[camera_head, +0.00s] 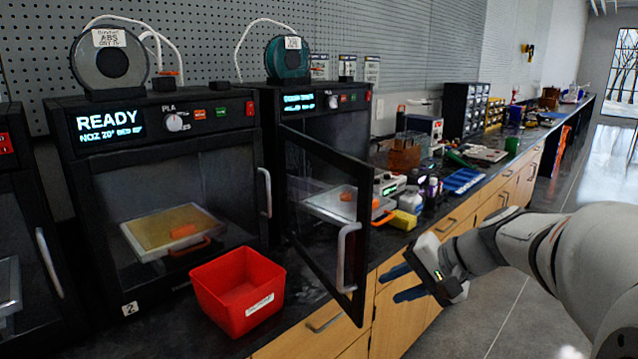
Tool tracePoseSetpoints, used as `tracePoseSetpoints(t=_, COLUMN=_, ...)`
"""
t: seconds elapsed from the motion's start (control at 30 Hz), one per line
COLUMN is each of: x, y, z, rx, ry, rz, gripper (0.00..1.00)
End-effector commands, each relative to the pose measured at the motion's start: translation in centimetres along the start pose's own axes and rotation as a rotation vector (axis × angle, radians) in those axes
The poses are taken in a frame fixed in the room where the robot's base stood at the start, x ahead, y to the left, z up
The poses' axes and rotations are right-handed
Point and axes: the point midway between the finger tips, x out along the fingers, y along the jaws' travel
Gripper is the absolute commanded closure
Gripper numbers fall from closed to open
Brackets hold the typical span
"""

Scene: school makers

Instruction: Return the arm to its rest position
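My arm (580,255) reaches in from the right edge of the view, over the floor in front of the bench. My gripper (398,283) is at its left end, in front of the wooden cabinet fronts and to the right of an open printer door (347,240). Its two dark blue fingers stand apart with a gap between them. I see nothing held between them. The gripper looks apart from the door, though the exact distance is hard to tell.
The glass door swings out from the right printer (326,103) over the bench edge. A red bin (238,290) stands before the closed left printer (160,170). Tools and bottles crowd the bench further right. The floor (515,315) below my arm is clear.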

Motion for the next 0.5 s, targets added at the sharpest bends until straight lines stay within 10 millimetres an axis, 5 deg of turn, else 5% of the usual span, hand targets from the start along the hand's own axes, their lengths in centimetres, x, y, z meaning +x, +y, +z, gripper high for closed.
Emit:
tracePoseSetpoints(t=0.03, x=-1.6, y=-1.6, z=1.6, rx=-0.031, ry=-0.016, rz=0.055, gripper=0.7)
tracePoseSetpoints(t=0.5, x=-10.0, y=-2.0, z=11.8, rx=-0.408, ry=-0.059, rz=0.577, gripper=0.7)
